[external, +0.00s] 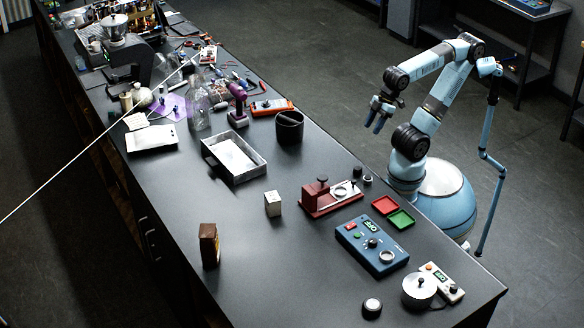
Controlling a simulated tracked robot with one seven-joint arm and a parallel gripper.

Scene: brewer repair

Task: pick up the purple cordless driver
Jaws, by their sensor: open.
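The purple cordless driver (238,103) stands upright on the dark bench, in the middle of its length, with its dark battery foot on the surface. Nothing hides the driver's body in the external view.
A black round bin (289,127) stands between the driver and my gripper. A red-edged meter (271,106) lies just right of the driver, a clear glass bottle (197,110) stands left, and a metal tray (234,157) lies in front. The back of the bench is cluttered.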

